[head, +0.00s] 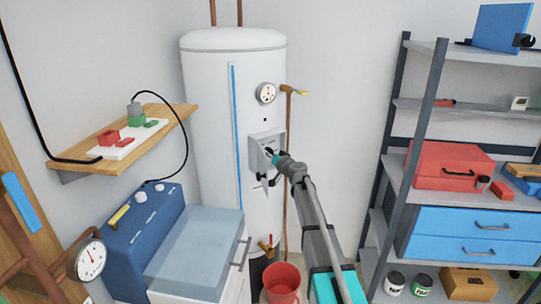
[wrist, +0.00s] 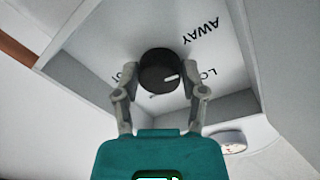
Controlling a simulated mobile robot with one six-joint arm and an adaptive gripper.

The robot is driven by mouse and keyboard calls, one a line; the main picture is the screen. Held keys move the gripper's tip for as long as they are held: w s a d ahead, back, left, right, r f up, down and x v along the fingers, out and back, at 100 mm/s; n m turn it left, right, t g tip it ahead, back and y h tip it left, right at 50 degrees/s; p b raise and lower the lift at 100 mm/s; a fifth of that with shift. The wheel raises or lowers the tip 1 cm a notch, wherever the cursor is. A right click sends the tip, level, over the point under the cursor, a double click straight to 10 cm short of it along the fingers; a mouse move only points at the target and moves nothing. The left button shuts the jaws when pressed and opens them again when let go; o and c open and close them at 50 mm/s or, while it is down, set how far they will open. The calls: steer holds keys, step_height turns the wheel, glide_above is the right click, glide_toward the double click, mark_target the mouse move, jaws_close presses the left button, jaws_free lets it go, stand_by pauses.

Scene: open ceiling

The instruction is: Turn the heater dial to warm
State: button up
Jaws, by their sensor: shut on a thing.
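The heater (head: 210,120) is a tall white tank with a grey control box (head: 259,140) on its front. In the wrist view the round black dial (wrist: 158,66) sits inside the box. Its white mark points right, slightly upward, between the words AWAY (wrist: 202,31) and a partly covered label starting LO (wrist: 208,75). Part of another label, ending in T (wrist: 117,75), shows left of the dial. I see no warm label. My gripper (wrist: 160,78) is shut on the dial, one finger on each side. In the head view my gripper (head: 272,157) reaches into the box.
A copper pipe with a yellow valve (head: 293,90) runs right of the tank. A red bucket (head: 281,283) stands below my arm. A grey shelf rack (head: 440,120) is at right; a wooden wall shelf (head: 165,130) and a blue box (head: 145,245) are at left.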

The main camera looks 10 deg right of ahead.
stand_by(0.4)
steer(key=o, duration=1.2)
steer(key=shift+c, duration=0.2)
steer(key=shift+s, duration=0.1)
steer(key=v, duration=0.7)
steer(key=shift+s+d, duration=0.15)
